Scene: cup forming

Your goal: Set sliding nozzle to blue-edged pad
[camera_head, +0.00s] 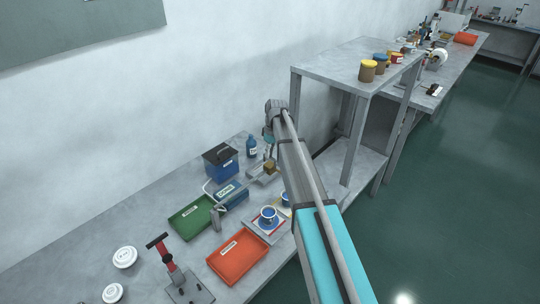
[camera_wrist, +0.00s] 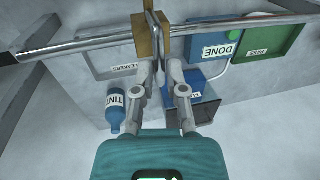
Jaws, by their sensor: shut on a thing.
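A long bright metal rod (camera_wrist: 230,24) crosses the wrist view at the fingertips. In the head view my gripper (camera_head: 270,167) is low over the bench, near the back, partly behind my arm. A light board (camera_head: 250,223) holds a blue-filled cup (camera_head: 268,218); a second cup (camera_head: 285,198) is partly hidden by my arm. Edge colours under the cups are too small to tell for sure, so I cannot single out the blue-edged pad.
The grey LEAKERS tray (camera_wrist: 98,66) and TINT bottle (camera_wrist: 115,113) are close to my gripper. A blue DONE container (camera_wrist: 217,46), green tray (camera_head: 192,221) and orange tray (camera_head: 237,256) are nearby. A shelf unit (camera_head: 340,62) stands right of my arm.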

